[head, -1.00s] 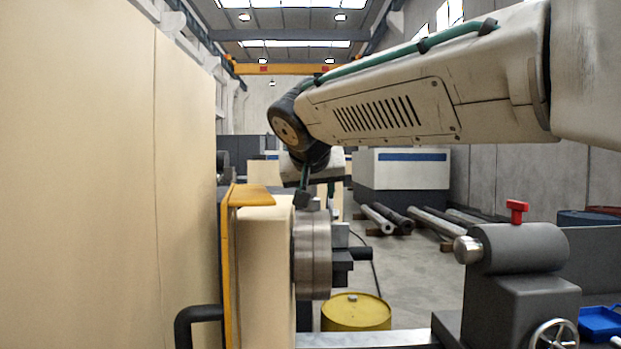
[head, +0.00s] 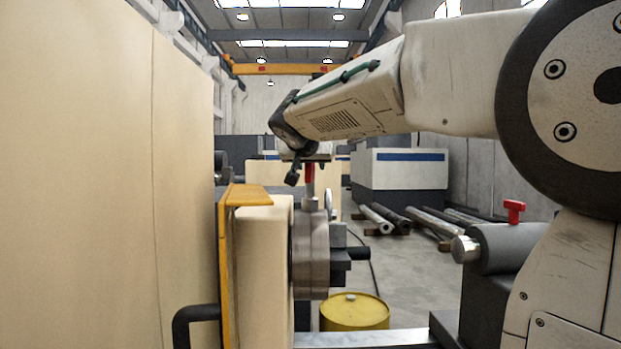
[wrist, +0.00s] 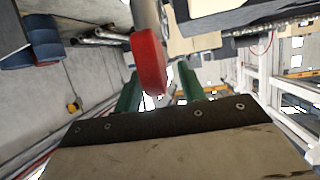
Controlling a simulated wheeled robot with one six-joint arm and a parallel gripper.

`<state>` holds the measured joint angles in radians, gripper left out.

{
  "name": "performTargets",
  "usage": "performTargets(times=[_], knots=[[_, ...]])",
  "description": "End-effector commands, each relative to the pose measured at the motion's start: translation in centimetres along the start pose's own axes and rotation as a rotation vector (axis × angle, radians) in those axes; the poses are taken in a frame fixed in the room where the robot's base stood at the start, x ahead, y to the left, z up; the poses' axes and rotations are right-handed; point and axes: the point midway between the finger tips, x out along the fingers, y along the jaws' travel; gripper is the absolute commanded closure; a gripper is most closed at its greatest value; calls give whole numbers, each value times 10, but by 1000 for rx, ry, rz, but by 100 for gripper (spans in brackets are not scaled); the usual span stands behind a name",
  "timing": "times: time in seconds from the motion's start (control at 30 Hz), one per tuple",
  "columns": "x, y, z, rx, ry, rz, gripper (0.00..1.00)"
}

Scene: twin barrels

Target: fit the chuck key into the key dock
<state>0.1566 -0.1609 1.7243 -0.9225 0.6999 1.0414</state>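The chuck key shows a red handle (head: 309,173) and a grey metal shaft standing upright at the top of the lathe chuck (head: 312,245). In the wrist view its red handle (wrist: 149,62) reaches in between the two green fingers. My gripper (wrist: 158,72) looks open around the handle, with a gap visible on the right finger's side. In the head view my wrist is just above the key, and the fingers are not clearly seen there. I cannot make out the key dock in either view.
A tan cabinet wall (head: 100,180) and an orange-edged guard (head: 228,260) stand left of the chuck. The tailstock (head: 490,247) with a red lever (head: 514,210) is at the right. A yellow barrel (head: 354,312) stands behind the lathe bed. Metal bars (head: 390,217) lie on the floor behind.

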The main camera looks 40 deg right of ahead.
Motion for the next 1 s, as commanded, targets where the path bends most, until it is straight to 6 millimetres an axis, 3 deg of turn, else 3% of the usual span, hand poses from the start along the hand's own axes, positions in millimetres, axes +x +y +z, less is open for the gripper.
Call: performTargets(times=[0.13,0.3,0.67,1.0], knots=[[-1,0,0,0,1,-1,60],[-1,0,0,0,1,-1,100],[-2,0,-2,0,2,-1,100],[-17,0,-39,2,4,-1,100]])
